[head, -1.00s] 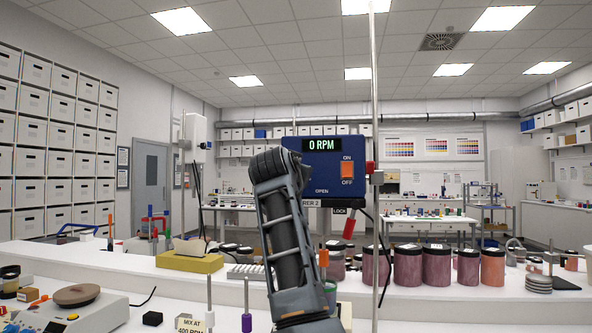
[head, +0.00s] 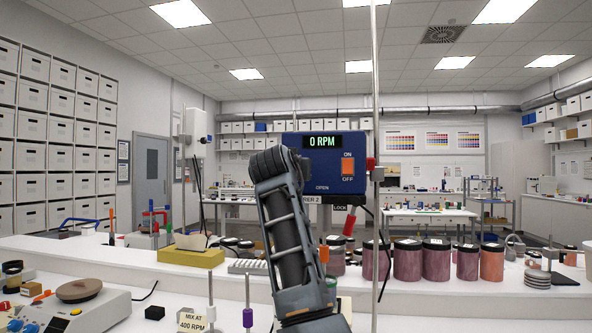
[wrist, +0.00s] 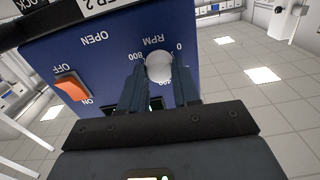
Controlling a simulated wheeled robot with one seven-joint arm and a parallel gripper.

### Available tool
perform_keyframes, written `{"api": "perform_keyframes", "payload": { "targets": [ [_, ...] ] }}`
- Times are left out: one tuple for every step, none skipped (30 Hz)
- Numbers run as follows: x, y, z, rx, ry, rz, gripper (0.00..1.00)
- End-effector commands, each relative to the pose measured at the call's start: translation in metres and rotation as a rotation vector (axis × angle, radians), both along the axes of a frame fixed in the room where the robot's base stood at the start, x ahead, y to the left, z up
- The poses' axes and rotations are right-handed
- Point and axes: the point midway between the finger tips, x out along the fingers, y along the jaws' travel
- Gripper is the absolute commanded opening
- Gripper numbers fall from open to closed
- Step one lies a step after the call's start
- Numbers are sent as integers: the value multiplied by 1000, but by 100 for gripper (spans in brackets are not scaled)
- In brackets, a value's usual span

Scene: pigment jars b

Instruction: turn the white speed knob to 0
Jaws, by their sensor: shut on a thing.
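The white speed knob (wrist: 159,67) is on the blue stirrer panel (wrist: 60,48), next to the RPM lettering, and shows in the wrist view. My gripper (wrist: 158,78) is shut on the knob, with a dark finger on each side of it. The knob's pointer mark is not clear; the 0 and 800 marks show beside it. In the head view the blue stirrer box (head: 301,171) has a display (head: 322,141) reading 0 RPM. My arm covers the knob there.
An orange ON/OFF switch (wrist: 71,88) is on the same panel. A thin metal pole (head: 374,110) stands at the box's right. Several lidded pigment jars (head: 436,262) stand on the white bench to the right. A yellow block (head: 191,258) lies to the left.

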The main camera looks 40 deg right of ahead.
Motion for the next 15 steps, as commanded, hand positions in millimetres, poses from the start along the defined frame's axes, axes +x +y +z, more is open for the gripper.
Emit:
{"api": "perform_keyframes", "payload": {
  "targets": [
    [1, 0, -4, 3, 6, -1, 1],
    [1, 0, -4, 3, 6, -1, 33],
    [1, 0, -4, 3, 6, -1, 37],
    [1, 0, -3, 3, 6, -1, 40],
    [1, 0, -3, 2, 5, -1, 43],
    [0, 0, -3, 3, 5, -1, 47],
    [0, 0, -2, 2, 4, -1, 49],
    [0, 0, -2, 2, 4, -1, 52],
    [0, 0, -2, 2, 3, -1, 56],
    [0, 0, -2, 2, 3, -1, 57],
    [0, 0, -1, 1, 2, -1, 57],
    [0, 0, -1, 1, 2, -1, 57],
    [0, 0, -1, 1, 2, 0, 57],
    [0, 0, -1, 2, 1, -1, 57],
    [0, 0, -1, 2, 1, 0, 57]
  ]
}}
